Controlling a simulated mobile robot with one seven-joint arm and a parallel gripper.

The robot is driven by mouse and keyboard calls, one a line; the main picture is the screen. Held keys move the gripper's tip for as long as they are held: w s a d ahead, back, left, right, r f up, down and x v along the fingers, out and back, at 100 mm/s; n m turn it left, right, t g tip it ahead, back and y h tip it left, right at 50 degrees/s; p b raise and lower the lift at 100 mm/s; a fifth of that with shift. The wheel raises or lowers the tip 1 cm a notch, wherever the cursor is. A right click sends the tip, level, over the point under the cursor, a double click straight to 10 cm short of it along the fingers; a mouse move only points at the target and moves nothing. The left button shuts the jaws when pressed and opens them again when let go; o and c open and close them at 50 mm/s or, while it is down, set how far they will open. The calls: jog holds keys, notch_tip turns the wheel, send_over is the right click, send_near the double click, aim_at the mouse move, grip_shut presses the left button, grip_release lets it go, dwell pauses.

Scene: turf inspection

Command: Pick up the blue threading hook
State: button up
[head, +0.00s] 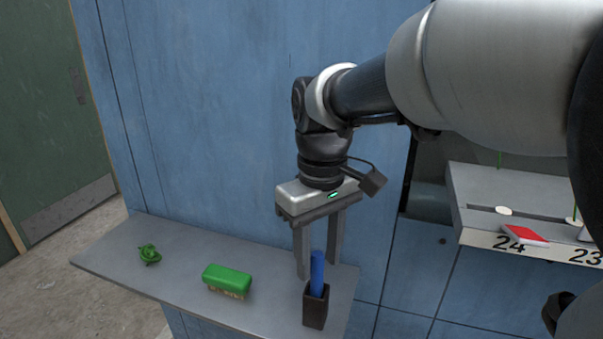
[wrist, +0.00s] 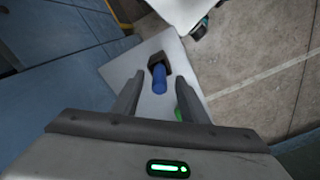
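The blue threading hook (head: 317,272) stands upright in a small dark holder (head: 315,306) at the right end of a grey shelf (head: 180,262). Only its blue upper part shows; its lower end is hidden in the holder. In the wrist view the blue hook (wrist: 159,80) lies between and beyond my fingers, with the dark holder (wrist: 158,60) around its far end. My gripper (head: 318,268) points down at the hook, its two fingers apart. It also shows open in the wrist view (wrist: 158,85), with no finger visibly touching the hook.
A green-backed brush (head: 227,280) and a crumpled green object (head: 149,254) lie on the shelf to the left. A blue wall stands close behind. A grey ledge numbered 24 and 23 (head: 480,238) holds a red-and-white item (head: 525,236) at right.

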aim_at(317, 275)
notch_tip(317, 275, down, 5)
jog(key=shift+w+r, duration=0.1)
grip_shut()
dwell(0.3)
